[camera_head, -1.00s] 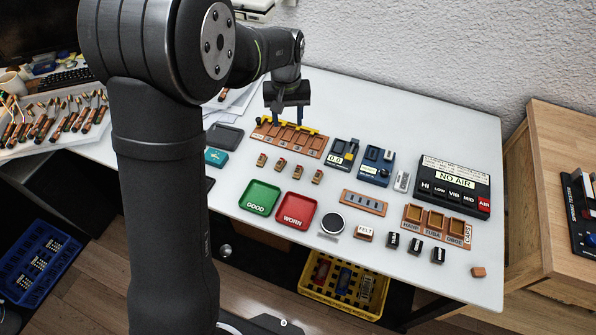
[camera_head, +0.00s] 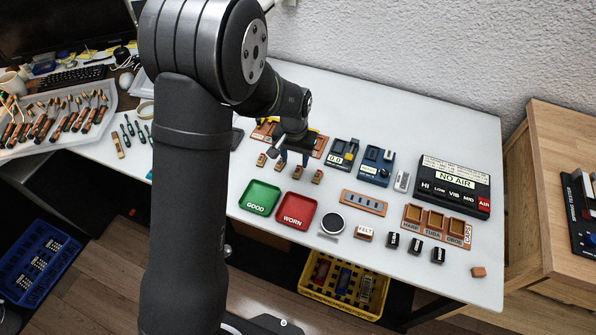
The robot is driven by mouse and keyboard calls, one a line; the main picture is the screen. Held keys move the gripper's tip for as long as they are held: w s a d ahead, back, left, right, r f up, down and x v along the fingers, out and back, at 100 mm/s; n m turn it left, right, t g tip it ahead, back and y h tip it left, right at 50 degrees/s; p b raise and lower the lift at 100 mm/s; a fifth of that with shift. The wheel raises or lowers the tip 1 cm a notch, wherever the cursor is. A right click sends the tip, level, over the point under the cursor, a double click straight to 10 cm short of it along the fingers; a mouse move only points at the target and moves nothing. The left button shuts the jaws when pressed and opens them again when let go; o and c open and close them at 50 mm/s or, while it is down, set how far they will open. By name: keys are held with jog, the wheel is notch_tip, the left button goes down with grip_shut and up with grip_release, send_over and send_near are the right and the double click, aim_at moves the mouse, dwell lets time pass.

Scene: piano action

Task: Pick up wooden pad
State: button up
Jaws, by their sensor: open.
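Several small wooden pieces with pale marks stand in a short row on the white table, such as the left one (camera_head: 262,160) and the right one (camera_head: 317,177). A plain brown block (camera_head: 478,272) lies alone near the table's front right corner. I cannot tell for sure which of these is the wooden pad. My gripper (camera_head: 294,161) points down, open, over the middle of the row, with its fingers partly in front of the middle pieces. I see nothing held, and cannot tell its exact height above them.
Behind the gripper is a long wooden rack (camera_head: 265,133), partly hidden by my arm. In front are a green GOOD tray (camera_head: 260,197) and a red WORN tray (camera_head: 297,211). Blue-black devices (camera_head: 376,166) and a NO AIR box (camera_head: 455,185) stand to the right. The table's back right is clear.

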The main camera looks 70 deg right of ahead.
aim_at(297, 172)
jog(key=shift+s+f, duration=0.15)
jog(key=shift+f, duration=1.3)
jog(key=shift+s+f, duration=0.15)
jog(key=shift+f, duration=1.3)
grip_shut()
